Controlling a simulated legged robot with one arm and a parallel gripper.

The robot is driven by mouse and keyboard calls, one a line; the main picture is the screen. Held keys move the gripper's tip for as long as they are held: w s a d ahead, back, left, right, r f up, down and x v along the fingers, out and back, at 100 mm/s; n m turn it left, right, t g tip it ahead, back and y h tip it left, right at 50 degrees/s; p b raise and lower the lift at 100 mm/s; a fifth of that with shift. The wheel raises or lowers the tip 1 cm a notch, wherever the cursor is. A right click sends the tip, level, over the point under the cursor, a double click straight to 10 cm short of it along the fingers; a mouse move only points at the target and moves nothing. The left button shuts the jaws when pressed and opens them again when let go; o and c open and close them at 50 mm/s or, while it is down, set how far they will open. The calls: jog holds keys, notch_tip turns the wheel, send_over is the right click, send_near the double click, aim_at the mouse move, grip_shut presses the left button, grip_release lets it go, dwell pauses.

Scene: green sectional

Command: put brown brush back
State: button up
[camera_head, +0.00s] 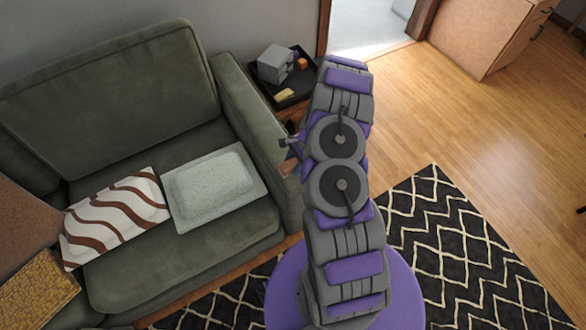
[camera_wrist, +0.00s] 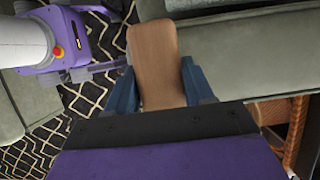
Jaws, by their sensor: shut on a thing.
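The brown brush (camera_wrist: 157,62) shows in the wrist view as a flat wooden piece with rounded corners. My gripper (camera_wrist: 160,85) is shut on it, with one blue finger on each side. In the head view my gripper (camera_head: 290,150) shows in part at the left of my arm, beside the sofa's right armrest. A small brown part of the brush (camera_head: 289,168) shows there. The rest of the brush and gripper is hidden behind my arm.
A green sofa (camera_head: 120,85) holds a wavy-striped pillow (camera_head: 116,217) and a pale pillow (camera_head: 212,187). A dark tray (camera_head: 297,92) by the armrest holds a grey box (camera_head: 274,63), an orange item and a yellow item. A patterned rug (camera_head: 450,235) and clear wooden floor lie right.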

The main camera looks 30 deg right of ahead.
aim_at(293, 167)
jog(key=shift+w+a+f, duration=0.1)
jog(key=shift+a, duration=0.05)
notch_tip(293, 167, down, 4)
jog(key=shift+r+b, duration=0.2)
jog(key=shift+b, duration=0.5)
jog(key=shift+r, duration=0.15)
jog(key=o, duration=1)
